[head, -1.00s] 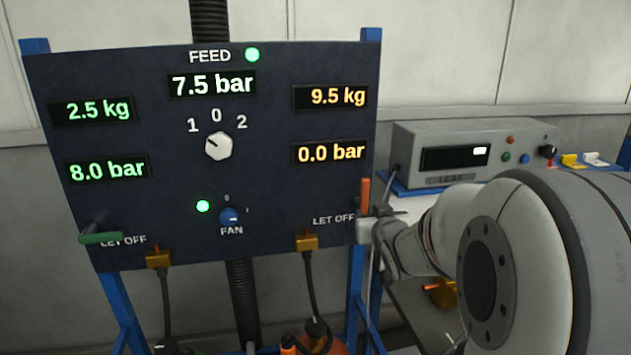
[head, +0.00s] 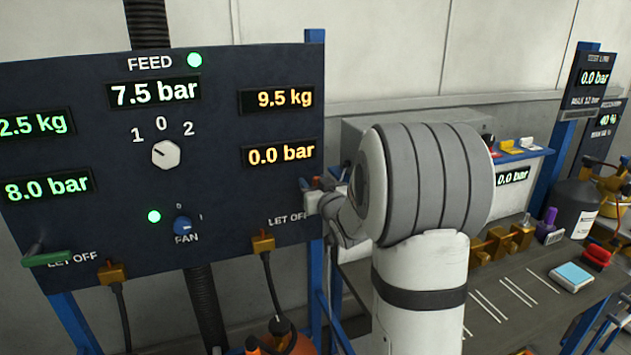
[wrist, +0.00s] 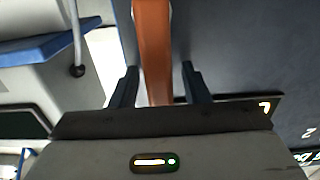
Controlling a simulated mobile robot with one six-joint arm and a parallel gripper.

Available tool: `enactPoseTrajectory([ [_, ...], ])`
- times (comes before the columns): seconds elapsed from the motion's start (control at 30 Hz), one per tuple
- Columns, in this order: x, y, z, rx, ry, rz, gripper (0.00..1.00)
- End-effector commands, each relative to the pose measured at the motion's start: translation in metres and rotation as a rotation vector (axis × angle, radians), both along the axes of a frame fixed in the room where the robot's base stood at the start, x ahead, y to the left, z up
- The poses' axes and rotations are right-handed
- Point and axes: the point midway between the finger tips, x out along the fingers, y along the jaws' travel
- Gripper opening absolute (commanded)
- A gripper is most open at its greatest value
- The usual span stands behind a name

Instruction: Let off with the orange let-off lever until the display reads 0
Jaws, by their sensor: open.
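The orange let-off lever (wrist: 154,45) runs between my two gripper fingers in the wrist view. In the head view only a small orange piece of it (head: 316,182) shows at the panel's right edge. My gripper (wrist: 160,72) is open, with one finger on each side of the lever; I cannot tell whether either touches it. In the head view my wrist covers most of the lever. The orange pressure display (head: 281,154) reads 0.0 bar, and the orange weight display (head: 277,98) above it reads 9.5 kg.
The dark panel (head: 100,85) also carries a green lever (head: 46,258), a green 8.0 bar display (head: 47,188), a FEED display (head: 154,93) at 7.5 bar, a white selector knob (head: 166,154) and a blue FAN knob (head: 182,225). A workbench (head: 545,300) stands at right.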

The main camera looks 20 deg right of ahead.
Motion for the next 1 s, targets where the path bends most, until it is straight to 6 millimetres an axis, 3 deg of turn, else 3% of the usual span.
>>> enactPoseTrajectory([
  [0.27,0.0014,0.0005,0.0,0.0,0.0,0.0,0.41],
  [0.77,0.0013,0.001,0.0001,0.0,0.0,0.001,0.0],
  [1.0,0.0013,0.0012,0.0001,0.0,0.0,0.001,0.0],
])
